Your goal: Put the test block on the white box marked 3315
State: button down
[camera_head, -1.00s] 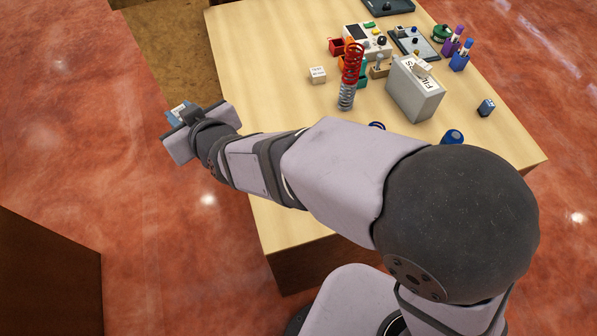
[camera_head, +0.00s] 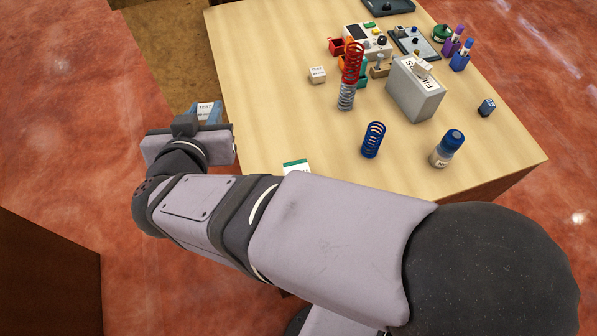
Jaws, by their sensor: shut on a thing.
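My gripper (camera_head: 190,128) is at the left, just off the table's left edge. It is shut on the blue test block (camera_head: 205,113), whose white label starts with "TEST". The block is held beyond the gripper, and its lower part is hidden. I cannot read 3315 on anything. A white item with a green edge (camera_head: 297,166) shows just behind my arm, mostly hidden. A small pale box with a label (camera_head: 317,75) stands near the table's left side, its text too small to read.
On the table (camera_head: 270,110) are a grey-white filter box (camera_head: 415,92), a red-and-grey spring (camera_head: 348,85), a blue spring (camera_head: 373,140) and a blue-capped bottle (camera_head: 447,150). Several devices crowd the back. The front-left tabletop is fairly clear.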

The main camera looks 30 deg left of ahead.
jog(key=w+d+f+m+t+h, duration=0.2)
jog(key=w+d+f+m+h, duration=0.15)
jog(key=d, duration=0.35)
jog(key=m+h, duration=0.3)
send_over(299, 167)
jog(key=s, duration=0.2)
jog(key=shift+w+d+f+p, duration=0.1)
jog(key=shift+d+f+p, duration=0.1)
jog(key=shift+f, duration=2.45)
jog(key=shift+w+d+f+p, duration=0.1)
jog(key=shift+d+f, duration=0.1)
jog(key=shift+f, duration=2.4)
jog(key=shift+f, duration=0.15)
jog(key=c, duration=1.5)
grip_release()
jog(key=shift+r, duration=0.2)
jog(key=shift+b+v, duration=0.7)
jog(key=shift+v, duration=3.1)
